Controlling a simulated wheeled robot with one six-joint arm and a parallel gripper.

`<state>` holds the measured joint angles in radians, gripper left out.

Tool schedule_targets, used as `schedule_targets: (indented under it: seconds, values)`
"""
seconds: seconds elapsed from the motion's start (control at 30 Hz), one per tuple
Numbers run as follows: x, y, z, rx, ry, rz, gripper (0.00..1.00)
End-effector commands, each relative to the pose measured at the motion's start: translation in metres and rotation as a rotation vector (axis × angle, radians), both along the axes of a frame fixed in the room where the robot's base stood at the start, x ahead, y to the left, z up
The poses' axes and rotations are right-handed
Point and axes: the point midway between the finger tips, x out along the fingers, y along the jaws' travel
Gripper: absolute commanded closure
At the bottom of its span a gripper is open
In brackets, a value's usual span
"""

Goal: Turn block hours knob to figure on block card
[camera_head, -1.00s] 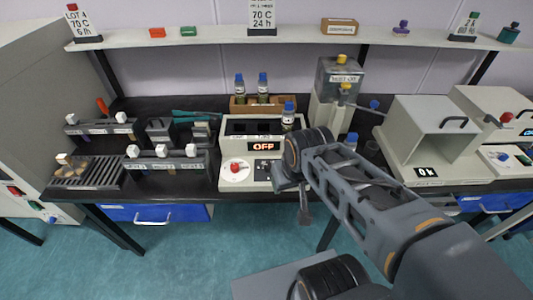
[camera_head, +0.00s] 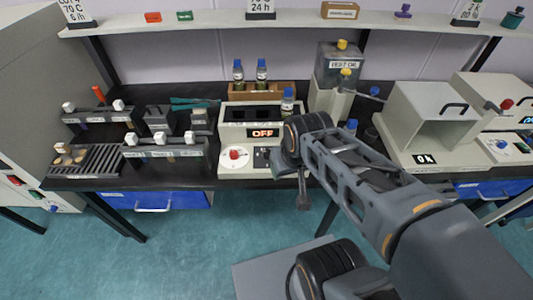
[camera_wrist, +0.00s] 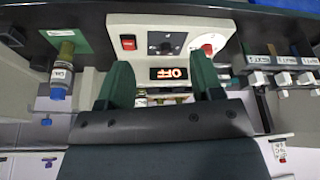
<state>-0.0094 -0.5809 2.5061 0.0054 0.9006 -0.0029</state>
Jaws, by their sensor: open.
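The block heater (camera_head: 236,144) stands on the bench, with an orange display (camera_head: 263,133) reading OFF. Its front has a red knob on a white dial (camera_head: 234,155) and a small dark control (camera_head: 262,157), partly beside my arm. In the wrist view the panel is upside down, with the red dial knob (camera_wrist: 207,48), a black knob (camera_wrist: 167,43) and a red switch (camera_wrist: 128,42). My gripper (camera_wrist: 163,72) is open and empty, its green fingers either side of the display and apart from the knobs. Which knob sets hours is not legible. A card (camera_head: 260,8) above reads 24 h, its top cut off.
Bottles (camera_head: 262,74) stand in a wooden rack behind the block, and another bottle (camera_head: 287,102) stands at its right end. An oil container (camera_head: 338,68) and an open-fronted machine (camera_head: 430,115) stand right.

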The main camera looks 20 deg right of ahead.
Motion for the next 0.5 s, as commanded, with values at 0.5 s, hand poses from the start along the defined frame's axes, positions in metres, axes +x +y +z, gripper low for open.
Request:
schedule_targets:
  seconds: [0.5]
  values:
    - [0.001, 0.0, -0.025, 0.0, 0.041, -0.001, 0.4]
